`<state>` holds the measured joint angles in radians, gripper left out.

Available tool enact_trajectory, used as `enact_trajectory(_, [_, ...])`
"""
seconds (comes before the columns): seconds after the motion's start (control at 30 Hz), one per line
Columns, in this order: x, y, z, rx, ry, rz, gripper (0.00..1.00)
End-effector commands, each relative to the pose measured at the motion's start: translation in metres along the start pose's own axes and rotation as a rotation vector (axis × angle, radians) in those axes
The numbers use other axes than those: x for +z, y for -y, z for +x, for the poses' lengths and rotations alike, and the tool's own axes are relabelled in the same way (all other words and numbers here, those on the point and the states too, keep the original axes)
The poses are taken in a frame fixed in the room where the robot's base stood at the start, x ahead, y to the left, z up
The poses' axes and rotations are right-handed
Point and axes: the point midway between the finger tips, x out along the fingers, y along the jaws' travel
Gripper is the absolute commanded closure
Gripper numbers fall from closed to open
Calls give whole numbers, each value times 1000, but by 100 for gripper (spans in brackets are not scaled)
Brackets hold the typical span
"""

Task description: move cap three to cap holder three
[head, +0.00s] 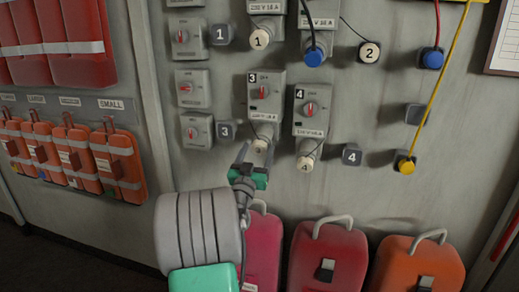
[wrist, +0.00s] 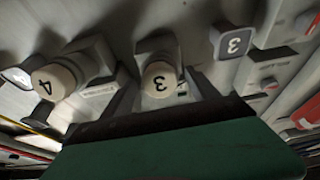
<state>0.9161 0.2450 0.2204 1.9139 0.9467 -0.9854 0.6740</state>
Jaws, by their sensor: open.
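Cap three (head: 261,146) is a cream round cap marked 3. It sits on the outlet under switch box three (head: 266,95), and a thin cord hangs by it. It also shows at the middle of the wrist view (wrist: 161,82). Cap holder three (head: 225,130) is a dark grey square block marked 3, to the left of cap three and empty. It also shows at the upper right of the wrist view (wrist: 233,41). My gripper (head: 256,157) is open just below cap three, its fingers pointing up towards it. In the head view the fingers partly overlap the cap's lower edge; contact cannot be told.
Cap four (head: 306,162) sits close to the right, under switch box four (head: 311,110); cap holder four (head: 351,155) is beyond it. Cap holder one (head: 219,35) is above. Red and orange canisters (head: 327,262) stand below. A yellow cable (head: 436,90) hangs at right.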

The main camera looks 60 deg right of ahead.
Motion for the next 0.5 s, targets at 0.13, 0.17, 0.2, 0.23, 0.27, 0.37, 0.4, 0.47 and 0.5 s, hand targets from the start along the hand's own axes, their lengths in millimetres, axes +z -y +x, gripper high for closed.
enact_trajectory(0.13, [0, 0, 0, 0, 0, 1, 31])
enact_trajectory(0.17, [0, 0, 0, 0, 0, 1, 31])
enact_trajectory(0.2, [0, 0, 0, 0, 0, 1, 31])
enact_trajectory(0.23, [0, 0, 0, 0, 0, 1, 32])
enact_trajectory(0.27, [0, 0, 0, 0, 0, 1, 34])
enact_trajectory(0.37, [0, 0, 0, 0, 0, 0, 42])
enact_trajectory(0.4, [0, 0, 0, 0, 0, 0, 46])
enact_trajectory(0.47, [0, 0, 0, 0, 0, 0, 51])
enact_trajectory(0.5, [0, 0, 0, 0, 0, 0, 54])
